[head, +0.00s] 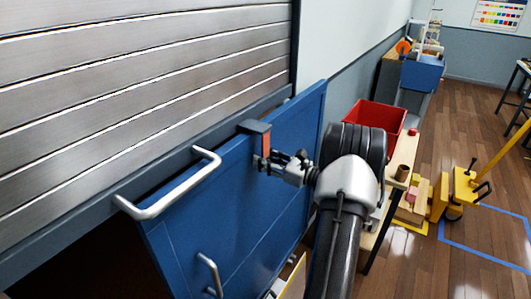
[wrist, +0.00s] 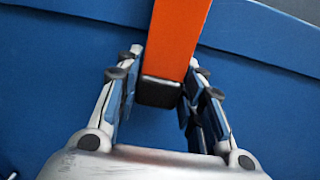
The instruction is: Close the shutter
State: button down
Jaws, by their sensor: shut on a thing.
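The shutter (head: 140,95) is a grey metal slatted panel at the upper left of the head view. It ends in a blue-grey bottom rail (head: 60,238), with a dark gap below it at the left. An orange strap (head: 266,142) hangs from a dark bracket (head: 252,127) near the rail's right end. My gripper (head: 268,165) is shut on the strap's lower end. In the wrist view, the fingers (wrist: 160,98) flank the black tip of the orange strap (wrist: 178,40). A silver bar handle (head: 172,190) sits near the rail, left of the strap.
A blue panel (head: 290,135) stands behind my gripper, with a second silver handle (head: 209,272) low on it. A red bin (head: 375,118) sits on a wooden bench to the right. Yellow equipment (head: 463,187) stands on the wooden floor, which is open at far right.

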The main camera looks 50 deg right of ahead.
jog(key=shift+a+f, duration=0.15)
jog(key=shift+f, duration=0.4)
jog(key=c, duration=1.4)
grip_release()
jog(key=o, duration=0.4)
jog(key=shift+r, duration=0.15)
jog(key=shift+c, duration=0.2)
jog(key=s+d, duration=0.1)
jog(key=s, duration=1.1)
